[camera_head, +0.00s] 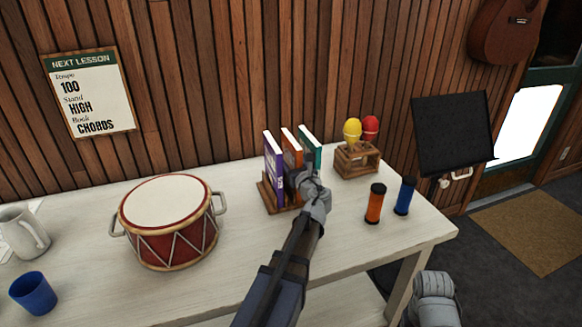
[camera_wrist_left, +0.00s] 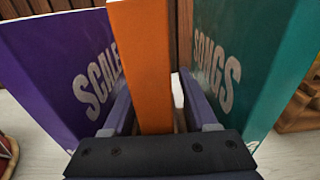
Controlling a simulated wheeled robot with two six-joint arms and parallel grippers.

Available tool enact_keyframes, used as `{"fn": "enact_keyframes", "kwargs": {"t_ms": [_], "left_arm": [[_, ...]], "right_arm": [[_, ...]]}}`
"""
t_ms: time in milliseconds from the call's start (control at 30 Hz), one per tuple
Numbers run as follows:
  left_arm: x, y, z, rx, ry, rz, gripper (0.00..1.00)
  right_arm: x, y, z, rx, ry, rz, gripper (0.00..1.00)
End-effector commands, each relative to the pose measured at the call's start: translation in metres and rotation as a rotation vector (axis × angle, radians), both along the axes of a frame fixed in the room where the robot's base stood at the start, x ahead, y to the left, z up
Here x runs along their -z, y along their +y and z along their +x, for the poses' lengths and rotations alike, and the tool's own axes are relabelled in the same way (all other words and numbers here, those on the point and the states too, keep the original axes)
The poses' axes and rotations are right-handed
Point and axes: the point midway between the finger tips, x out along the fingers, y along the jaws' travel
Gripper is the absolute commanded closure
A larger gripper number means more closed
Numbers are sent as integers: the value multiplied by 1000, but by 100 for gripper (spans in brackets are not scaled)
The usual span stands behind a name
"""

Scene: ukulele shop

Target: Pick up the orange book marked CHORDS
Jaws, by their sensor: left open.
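The orange book (camera_head: 292,150) stands upright in a wooden rack (camera_head: 266,196), between a purple book (camera_head: 273,160) and a teal book (camera_head: 311,146). No lettering shows on its orange side. My left gripper (camera_head: 300,180) is at the front of the rack and hides the orange book's lower part in the head view. In the left wrist view the fingers of the left gripper (camera_wrist_left: 160,105) are open, one on each side of the orange book (camera_wrist_left: 143,55), with a gap visible at the right finger.
In the left wrist view the purple book (camera_wrist_left: 60,75) reads SCALE, cut off, and the teal book (camera_wrist_left: 235,65) SONGS; both stand close outside the fingers. A drum (camera_head: 168,235), maraca stand (camera_head: 357,162), orange shaker (camera_head: 374,205) and blue shaker (camera_head: 404,196) share the table.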

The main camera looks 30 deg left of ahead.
Motion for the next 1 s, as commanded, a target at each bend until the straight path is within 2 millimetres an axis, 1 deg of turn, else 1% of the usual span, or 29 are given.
{"fn": "enact_keyframes", "kwargs": {"t_ms": [200, 700, 733, 1000], "left_arm": [[0, 1, 1, 1, 0, 0, 41], [0, 1, 1, 0, 0, 0, 98], [0, 1, 0, 0, 0, 0, 100], [0, 1, 0, 0, 0, 0, 100]], "right_arm": [[0, 0, 0, 0, 0, 0, 38], [0, 0, 0, 0, 0, 0, 38], [0, 0, 0, 0, 0, 0, 38], [0, 0, 0, 0, 0, 0, 38]]}}
